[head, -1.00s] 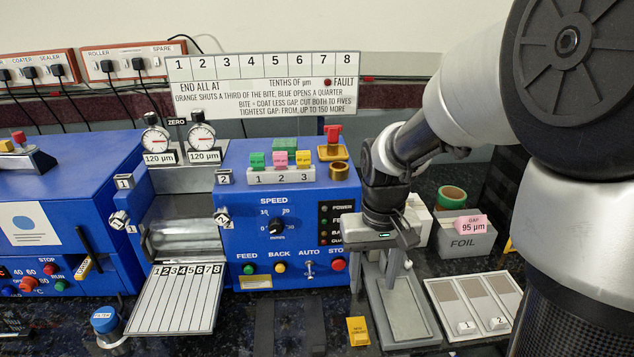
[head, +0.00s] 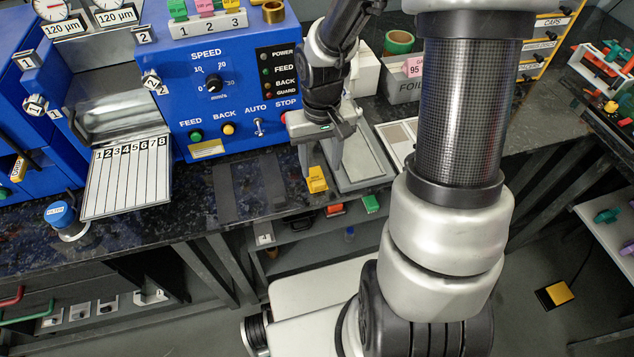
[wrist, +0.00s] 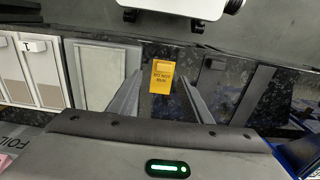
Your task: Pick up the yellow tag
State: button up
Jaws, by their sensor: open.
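The yellow tag (head: 317,180) lies on the dark speckled counter near its front edge, beside the grey tray. In the wrist view the tag (wrist: 162,76) shows dark lettering that reads "DO NOT RUN". It appears between my two fingers and ahead of their tips. My gripper (head: 321,172) is open and empty, pointing down at the tag. Its fingers (wrist: 162,100) show on both sides of the tag in the wrist view. I cannot tell how high the fingertips are above the counter.
A blue machine (head: 225,90) with buttons stands behind and left. A grey tray (head: 355,170) lies right of the tag. A white slotted panel (head: 125,180) and a blue-capped jar (head: 64,218) are at left. Dark strips (head: 250,185) lie on the counter left of the tag.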

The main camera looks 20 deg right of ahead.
aim_at(318, 181)
jog(key=f, duration=0.1)
jog(key=f+b, duration=0.1)
jog(key=f, duration=0.2)
jog(key=shift+s+a, duration=0.25)
jog(key=shift+a, duration=0.1)
jog(key=shift+f, duration=0.55)
jog(key=shift+c, duration=0.4)
jog(key=c, duration=1)
